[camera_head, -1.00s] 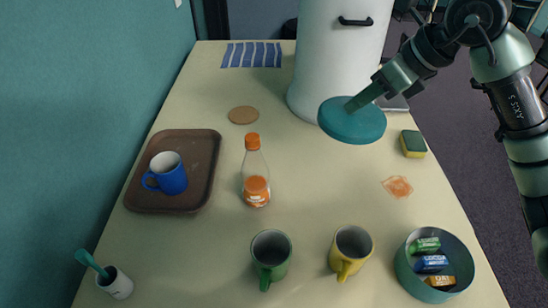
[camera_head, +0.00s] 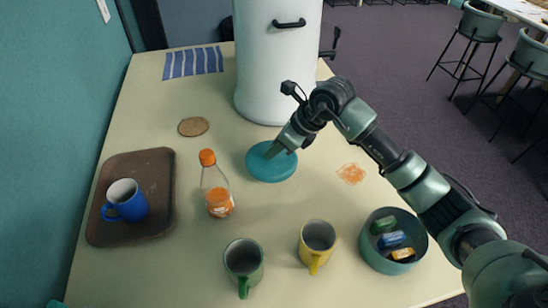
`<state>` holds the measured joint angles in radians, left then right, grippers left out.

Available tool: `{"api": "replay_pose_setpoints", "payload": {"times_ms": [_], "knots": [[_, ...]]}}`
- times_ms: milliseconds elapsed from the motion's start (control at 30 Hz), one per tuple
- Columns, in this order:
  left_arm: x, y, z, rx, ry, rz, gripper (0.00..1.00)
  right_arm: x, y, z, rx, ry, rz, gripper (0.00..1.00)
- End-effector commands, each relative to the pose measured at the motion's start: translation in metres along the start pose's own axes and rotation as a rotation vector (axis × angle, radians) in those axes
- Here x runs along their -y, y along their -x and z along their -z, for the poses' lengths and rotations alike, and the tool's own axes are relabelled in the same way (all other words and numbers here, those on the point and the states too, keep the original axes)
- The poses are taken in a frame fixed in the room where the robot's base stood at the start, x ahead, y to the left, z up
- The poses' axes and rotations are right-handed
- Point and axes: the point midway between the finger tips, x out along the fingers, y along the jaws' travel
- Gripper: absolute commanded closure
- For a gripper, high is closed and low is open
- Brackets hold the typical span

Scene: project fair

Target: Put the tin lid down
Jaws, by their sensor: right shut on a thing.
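The tin lid (camera_head: 266,166) is a round teal disc near the middle of the table, in front of the white container. My right gripper (camera_head: 275,152) is shut on the lid at its top. The lid looks level and at or very close to the tabletop; I cannot tell whether it touches. The open teal tin (camera_head: 366,246) stands at the front right with several small wrapped bars inside.
A bottle with an orange cap (camera_head: 218,190) stands left of the lid. Green (camera_head: 243,262) and yellow (camera_head: 317,240) mugs stand in front. A brown tray (camera_head: 160,205) holds a blue mug (camera_head: 127,201). An orange stain (camera_head: 351,173) lies right of the lid. A white container (camera_head: 272,70) stands behind.

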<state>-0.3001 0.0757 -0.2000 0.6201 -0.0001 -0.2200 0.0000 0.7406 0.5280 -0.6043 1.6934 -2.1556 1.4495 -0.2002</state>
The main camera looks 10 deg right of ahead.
Motion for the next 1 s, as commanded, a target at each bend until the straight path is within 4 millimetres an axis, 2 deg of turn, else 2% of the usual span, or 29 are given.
{"api": "replay_pose_setpoints", "payload": {"times_ms": [167,433,800,833,900,1000], "knots": [[0.002,0.003,0.0,0.001,-0.001,0.003,1.0,0.0,-0.01,0.006,0.001,-0.001,0.0,1.0],[0.003,0.011,0.0,0.001,-0.002,0.003,1.0,0.0,-0.04,0.025,0.0,-0.002,-0.001,1.0],[0.004,0.005,0.0,0.001,-0.002,0.004,1.0,0.001,-0.045,0.029,0.002,0.0,0.001,1.0],[0.004,0.006,0.0,0.001,-0.002,0.004,1.0,0.001,-0.045,0.028,0.001,0.0,0.001,0.76],[0.004,0.007,0.0,0.001,-0.002,0.004,1.0,0.0,-0.044,0.028,0.001,0.0,0.001,0.6],[0.004,0.007,0.0,0.001,-0.002,0.004,1.0,0.0,-0.044,0.028,0.001,0.0,0.001,0.6]]}}
